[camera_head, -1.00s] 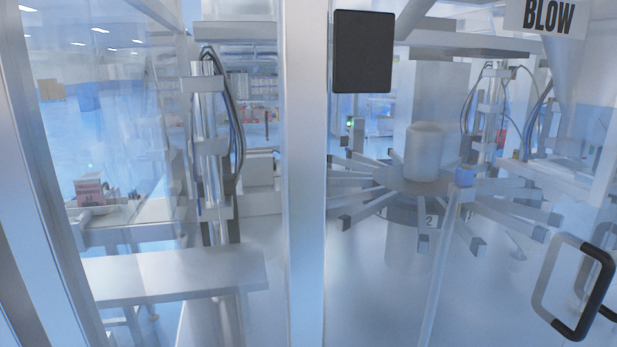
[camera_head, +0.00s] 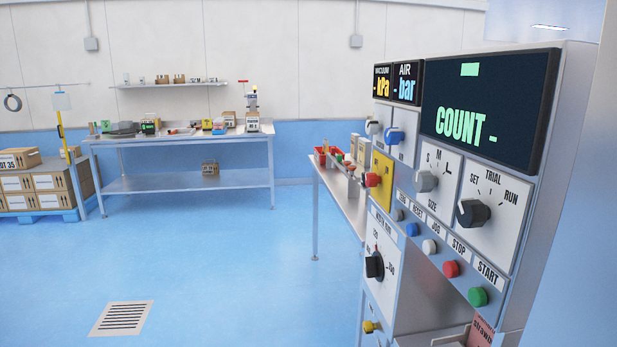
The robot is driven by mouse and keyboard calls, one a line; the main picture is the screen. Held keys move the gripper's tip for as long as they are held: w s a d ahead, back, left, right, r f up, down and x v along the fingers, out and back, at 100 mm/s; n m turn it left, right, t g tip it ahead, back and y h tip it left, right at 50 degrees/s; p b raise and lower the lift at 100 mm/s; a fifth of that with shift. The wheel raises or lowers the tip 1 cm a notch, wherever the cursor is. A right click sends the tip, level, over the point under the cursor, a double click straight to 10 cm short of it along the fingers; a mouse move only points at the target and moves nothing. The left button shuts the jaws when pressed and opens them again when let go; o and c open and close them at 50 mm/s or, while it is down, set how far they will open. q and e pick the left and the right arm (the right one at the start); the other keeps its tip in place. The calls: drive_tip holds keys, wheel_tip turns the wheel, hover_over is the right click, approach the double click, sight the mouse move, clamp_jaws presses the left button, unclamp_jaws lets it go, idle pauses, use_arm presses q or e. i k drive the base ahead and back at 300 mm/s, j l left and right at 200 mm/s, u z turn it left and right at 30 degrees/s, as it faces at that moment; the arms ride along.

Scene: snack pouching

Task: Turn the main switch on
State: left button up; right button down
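A control panel (camera_head: 440,190) stands at the right, seen at an angle. A red knob on a yellow plate (camera_head: 382,178) sits at its left side; it looks like a main switch, but I cannot read its label or position. A black rotary knob (camera_head: 473,212) points among SET, TRIAL and RUN. A grey size knob (camera_head: 426,181) is beside it. Another black knob (camera_head: 375,265) is on the lower left panel. The display (camera_head: 490,110) reads COUNT with a dash, and the small vacuum and air displays (camera_head: 397,83) show dashes. Neither gripper is in view.
Push buttons, among them a red STOP (camera_head: 451,269) and a green START (camera_head: 478,296), line the panel. A side table (camera_head: 345,200) with red bins stands behind it. A workbench (camera_head: 180,140) and stacked boxes (camera_head: 35,188) are farther back. The blue floor at left is clear.

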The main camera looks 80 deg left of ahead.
sight(371, 179)
drive_tip(key=u, duration=2.25)
